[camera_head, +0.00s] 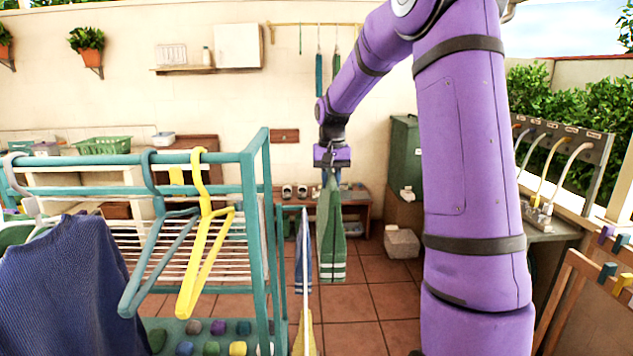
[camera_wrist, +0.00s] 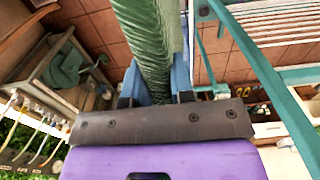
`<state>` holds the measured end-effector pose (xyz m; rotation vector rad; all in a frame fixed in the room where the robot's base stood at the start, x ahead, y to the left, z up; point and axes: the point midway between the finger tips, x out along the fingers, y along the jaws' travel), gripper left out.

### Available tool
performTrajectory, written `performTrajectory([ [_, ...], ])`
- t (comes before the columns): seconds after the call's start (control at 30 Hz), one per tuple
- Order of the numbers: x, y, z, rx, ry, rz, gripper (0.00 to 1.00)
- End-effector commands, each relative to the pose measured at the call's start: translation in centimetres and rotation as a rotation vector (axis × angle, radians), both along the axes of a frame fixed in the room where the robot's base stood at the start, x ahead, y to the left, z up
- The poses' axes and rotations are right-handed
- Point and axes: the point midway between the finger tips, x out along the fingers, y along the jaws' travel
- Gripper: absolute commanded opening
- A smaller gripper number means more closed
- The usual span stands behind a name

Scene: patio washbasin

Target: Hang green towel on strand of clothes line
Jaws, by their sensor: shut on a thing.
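My gripper (camera_head: 332,168) is shut on the top of the green towel (camera_head: 332,235), which hangs straight down with pale stripes near its lower edge. In the wrist view the blue fingers of my gripper (camera_wrist: 158,85) close around the green towel (camera_wrist: 150,40), which runs away from them. A thin white strand (camera_head: 307,290) that looks like the clothes line runs just left of the towel. A blue striped cloth (camera_head: 303,255) and a yellow cloth (camera_head: 311,335) hang at it. Towel and strand appear apart; their depth relation is hard to tell.
A teal drying rack (camera_head: 265,240) stands at the left, with a blue hanger (camera_head: 150,245), a yellow hanger (camera_head: 205,250) and a dark blue garment (camera_head: 70,285). A wooden bench (camera_head: 362,205) and a grey block (camera_head: 402,242) are behind. Tiled floor (camera_head: 385,300) is open below the towel.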

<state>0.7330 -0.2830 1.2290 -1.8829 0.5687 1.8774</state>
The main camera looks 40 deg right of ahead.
Motion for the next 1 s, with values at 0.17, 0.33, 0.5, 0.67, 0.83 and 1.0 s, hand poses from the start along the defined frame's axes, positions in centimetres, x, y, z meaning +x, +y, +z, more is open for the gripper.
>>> performTrajectory([
  [0.17,-1.4,-2.1,0.1,0.0,0.0,-0.003,0.0],
  [0.33,-2.7,-4.0,0.3,0.0,-0.001,-0.003,0.0],
  [0.5,-4.0,-5.9,0.5,-0.001,-0.001,-0.002,0.0],
  [0.67,-5.1,-7.5,0.6,-0.001,-0.001,-0.001,0.0],
  [0.83,-5.4,-8.0,0.6,0.0,-0.001,0.0,0.0],
  [1.0,-5.4,-8.0,0.6,0.0,-0.001,0.0,0.0],
])
